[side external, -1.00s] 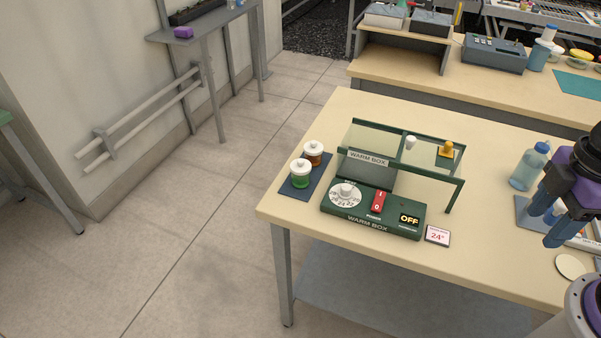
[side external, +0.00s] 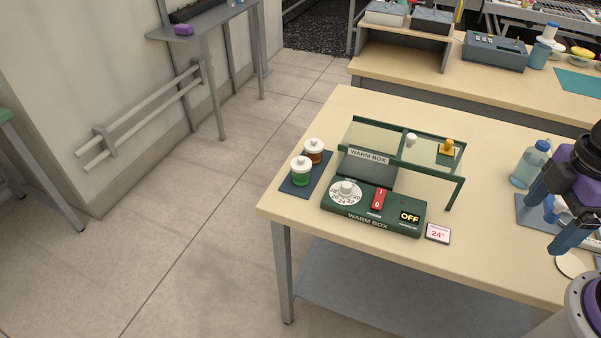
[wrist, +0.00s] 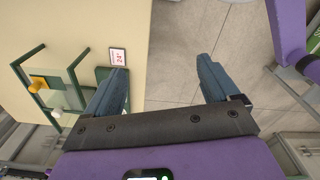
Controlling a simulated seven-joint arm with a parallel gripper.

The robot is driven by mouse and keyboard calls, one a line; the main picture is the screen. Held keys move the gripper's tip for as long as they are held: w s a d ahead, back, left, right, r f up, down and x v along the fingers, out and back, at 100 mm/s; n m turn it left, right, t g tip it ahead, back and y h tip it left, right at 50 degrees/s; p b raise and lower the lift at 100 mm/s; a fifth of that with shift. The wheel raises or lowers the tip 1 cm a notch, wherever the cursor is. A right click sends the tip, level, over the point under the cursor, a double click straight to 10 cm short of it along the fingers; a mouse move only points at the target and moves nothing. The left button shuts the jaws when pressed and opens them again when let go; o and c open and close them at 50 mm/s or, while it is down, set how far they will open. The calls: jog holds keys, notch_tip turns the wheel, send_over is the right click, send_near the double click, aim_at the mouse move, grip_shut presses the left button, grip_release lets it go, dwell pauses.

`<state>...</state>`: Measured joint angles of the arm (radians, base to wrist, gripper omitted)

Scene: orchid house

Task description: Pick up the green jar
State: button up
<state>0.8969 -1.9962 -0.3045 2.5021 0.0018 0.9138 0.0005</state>
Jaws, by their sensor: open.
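The green jar (side external: 301,175) has a white knobbed lid and stands upright on a dark blue mat (side external: 292,190) at the left end of the table. A similar brown-orange jar (side external: 314,154) stands just behind it on the same mat. My gripper (side external: 549,219) is at the right side of the table, far from the jars, with its blue fingers apart. In the wrist view my gripper (wrist: 160,82) is wide open with nothing between the fingers. Neither jar shows in the wrist view.
The green warm box (side external: 421,225), with a dial, red switch and raised shelf (side external: 375,136), stands between the jars and my gripper. Its display reads OFF. A small 24° card (side external: 438,233) lies beside it. A blue bottle (side external: 529,165) stands near my gripper. The table's back left is clear.

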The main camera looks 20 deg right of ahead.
jog(key=m+t+y, duration=0.2)
jog(key=m, duration=0.2)
send_over(301, 163)
jog(key=s+d, duration=0.2)
jog(key=d, duration=0.1)
notch_tip(301, 163, down, 5)
jog(key=x, duration=1.1)
jog(key=shift+a+r, duration=0.1)
jog(key=shift+d+x, duration=0.15)
jog(key=shift+x, duration=1.2)
jog(key=shift+d+x, duration=0.15)
jog(key=shift+x, duration=1.2)
jog(key=c, duration=1.2)
jog(key=shift+w, duration=0.1)
jog(key=shift+c, duration=0.2)
